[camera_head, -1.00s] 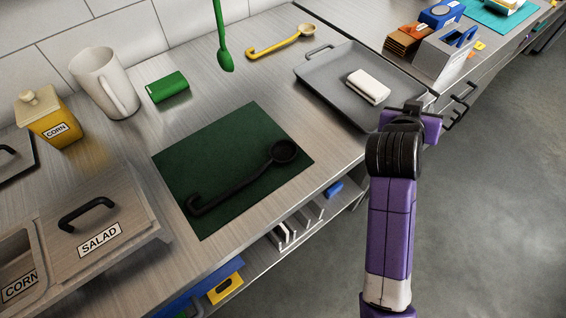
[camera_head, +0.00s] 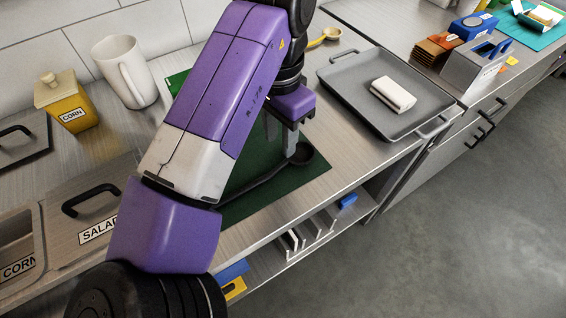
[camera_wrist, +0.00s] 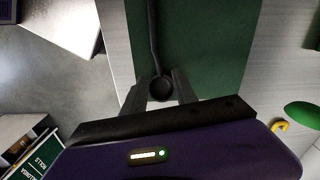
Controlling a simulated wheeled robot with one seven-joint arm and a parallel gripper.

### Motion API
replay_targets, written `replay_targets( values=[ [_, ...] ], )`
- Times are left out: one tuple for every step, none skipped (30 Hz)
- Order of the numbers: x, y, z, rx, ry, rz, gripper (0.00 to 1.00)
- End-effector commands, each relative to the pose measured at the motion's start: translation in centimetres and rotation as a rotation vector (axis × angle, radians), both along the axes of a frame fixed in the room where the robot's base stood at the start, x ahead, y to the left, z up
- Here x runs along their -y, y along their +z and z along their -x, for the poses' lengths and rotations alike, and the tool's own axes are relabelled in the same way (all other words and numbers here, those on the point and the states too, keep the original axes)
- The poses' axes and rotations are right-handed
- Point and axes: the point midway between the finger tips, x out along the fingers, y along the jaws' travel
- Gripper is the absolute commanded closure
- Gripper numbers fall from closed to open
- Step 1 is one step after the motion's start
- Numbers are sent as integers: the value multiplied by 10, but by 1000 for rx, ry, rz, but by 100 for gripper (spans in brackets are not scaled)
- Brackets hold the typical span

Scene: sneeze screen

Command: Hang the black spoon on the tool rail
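The black spoon (camera_head: 304,155) lies on the dark green mat (camera_head: 240,207) on the counter. Its bowl and part of its handle show; my arm hides the rest in the head view. My gripper (camera_head: 281,138) points down over the mat near the spoon's bowl. In the wrist view the bowl of the spoon (camera_wrist: 161,88) sits between the two parted fingers of my gripper (camera_wrist: 158,92), with the handle running away upward. The gripper is open. I cannot tell the height of the fingertips above the spoon. The tool rail is not in view.
A grey tray (camera_head: 350,107) with a white block (camera_head: 392,94) lies to the right. A white pitcher (camera_head: 124,72), a yellow corn container (camera_head: 66,103) and a lidded salad bin (camera_head: 100,205) stand left. A yellow spoon (camera_head: 328,36) lies behind. The front floor is clear.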

Motion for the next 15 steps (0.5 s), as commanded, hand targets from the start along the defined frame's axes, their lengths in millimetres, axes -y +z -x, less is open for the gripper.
replay_targets(
  values=[
    [-2,-3,1,-6,1,-4,66],
    [-2,-6,2,-8,1,-5,66],
    [-2,-10,2,-7,1,-4,66],
    [-2,-14,2,-6,1,-4,66],
    [-1,-17,2,-7,1,-3,66],
    [-1,-21,2,-7,1,-3,66],
    [0,-23,1,-6,0,-2,66],
    [0,-26,1,-5,0,-2,66],
    [1,-29,1,-6,0,-3,66],
    [1,-33,1,-6,0,-4,66],
    [2,-36,1,-6,0,-3,66],
    [3,-42,1,-6,0,-4,66],
    [4,-47,1,-6,0,-3,66],
    [5,-51,0,-5,1,-4,66],
    [5,-57,0,-5,1,-4,66]
  ],
)
